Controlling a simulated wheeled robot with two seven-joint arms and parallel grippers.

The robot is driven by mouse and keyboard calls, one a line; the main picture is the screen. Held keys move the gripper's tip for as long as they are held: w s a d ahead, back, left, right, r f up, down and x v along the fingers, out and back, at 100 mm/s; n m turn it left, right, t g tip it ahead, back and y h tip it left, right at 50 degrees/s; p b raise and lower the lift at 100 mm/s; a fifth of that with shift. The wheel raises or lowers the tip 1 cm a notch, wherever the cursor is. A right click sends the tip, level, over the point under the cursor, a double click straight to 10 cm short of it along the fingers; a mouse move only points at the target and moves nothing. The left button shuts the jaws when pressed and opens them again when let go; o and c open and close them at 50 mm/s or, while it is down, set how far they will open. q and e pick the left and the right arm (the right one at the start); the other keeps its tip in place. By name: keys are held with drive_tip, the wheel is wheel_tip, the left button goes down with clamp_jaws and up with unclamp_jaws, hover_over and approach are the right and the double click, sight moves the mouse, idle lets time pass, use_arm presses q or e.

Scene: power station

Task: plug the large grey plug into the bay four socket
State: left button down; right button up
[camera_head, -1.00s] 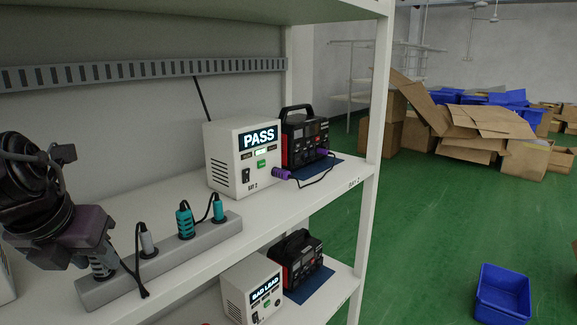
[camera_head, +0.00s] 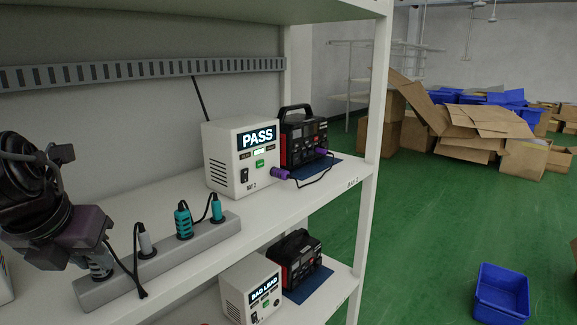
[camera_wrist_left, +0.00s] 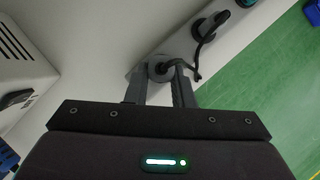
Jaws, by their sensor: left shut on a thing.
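My left gripper (camera_head: 84,254) reaches down over the near left end of a grey socket strip on the shelf. It is shut on a grey plug (camera_head: 99,266) that stands at that end of the strip. In the left wrist view the plug (camera_wrist_left: 160,68) shows between the two fingers (camera_wrist_left: 160,92), with a dark cord leaving it to the right. The plug's lower end is hidden, so I cannot tell how deep it sits. No socket marked bay four can be made out. My right gripper is not in view.
The socket strip (camera_head: 165,262) also holds a smaller grey plug (camera_head: 146,243) and two teal plugs (camera_head: 184,222). A white tester (camera_head: 228,170) reading PASS stands behind, beside a black-and-red unit (camera_head: 305,140). A BAD LEAD tester (camera_head: 240,285) is on the lower shelf.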

use_arm(q)
drive_tip(key=shift+r, duration=0.2)
wheel_tip(320, 180, up, 6)
drive_tip(key=p, duration=0.4)
drive_tip(key=shift+f+p, duration=0.15)
drive_tip(key=shift+p, duration=0.15)
idle(0.3)
